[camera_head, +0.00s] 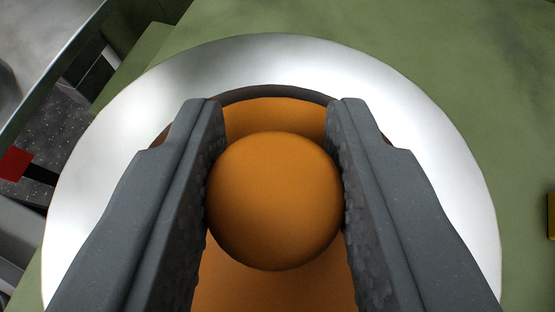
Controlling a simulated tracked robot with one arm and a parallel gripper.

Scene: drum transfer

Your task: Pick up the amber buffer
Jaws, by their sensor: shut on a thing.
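The amber buffer shows as an orange round knob (273,200) in the middle of the camera_head view, with more orange surface below and behind it. My gripper (275,125) has its two dark grey fingers on either side of the knob. Both textured pads touch it, so the gripper is shut on it. A wide shiny metal ring (275,60) surrounds the orange part, with a dark inner edge at the top. The fingers hide the ring's sides and part of the orange body. I cannot tell whether the buffer is raised from the ring.
A green surface (470,70) spreads around the ring, mostly at the upper right. At the left are a metal rail (50,75), a red block (15,163) and a speckled grey floor (60,125). A yellow piece (551,216) shows at the right edge.

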